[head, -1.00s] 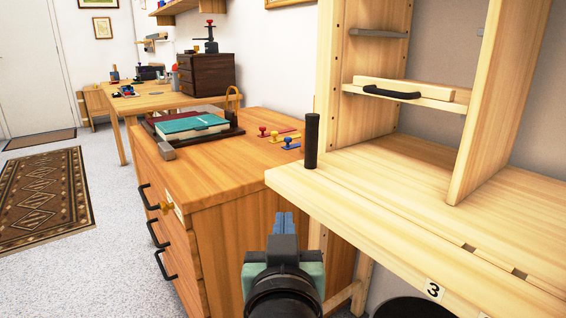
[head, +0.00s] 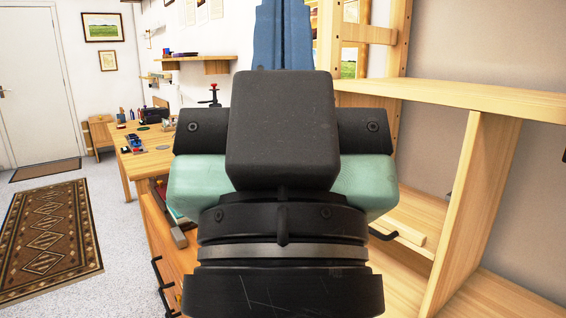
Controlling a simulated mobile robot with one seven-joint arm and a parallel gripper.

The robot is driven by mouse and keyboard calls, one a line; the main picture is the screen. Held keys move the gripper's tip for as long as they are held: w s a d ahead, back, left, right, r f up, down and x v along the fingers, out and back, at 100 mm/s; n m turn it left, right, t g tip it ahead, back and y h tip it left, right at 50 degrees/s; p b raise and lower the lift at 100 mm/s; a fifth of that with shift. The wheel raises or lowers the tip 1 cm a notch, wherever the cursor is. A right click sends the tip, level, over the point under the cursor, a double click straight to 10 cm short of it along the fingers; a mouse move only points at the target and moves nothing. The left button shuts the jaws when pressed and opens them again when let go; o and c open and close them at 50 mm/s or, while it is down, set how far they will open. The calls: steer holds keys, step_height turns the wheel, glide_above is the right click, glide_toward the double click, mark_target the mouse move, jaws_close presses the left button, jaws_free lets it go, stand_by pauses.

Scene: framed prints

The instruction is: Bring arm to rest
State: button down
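My gripper (head: 283,22) is raised close in front of the head camera and fills the middle of the view. I see it from behind, with its black body, green sides and blue fingers pointing up. The two blue fingers lie side by side and look shut. Their tips reach the top edge of the view, and I see nothing held between them.
A light wooden shelf unit (head: 430,93) stands close on the right. An orange-brown drawer cabinet (head: 165,248) is mostly hidden behind my gripper. A wooden table (head: 150,163) with small items stands farther back. A patterned rug (head: 50,240) lies on open floor at the left.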

step_height(320, 180, up, 24)
steer(key=p, duration=2.2)
steer(key=shift+r, duration=0.1)
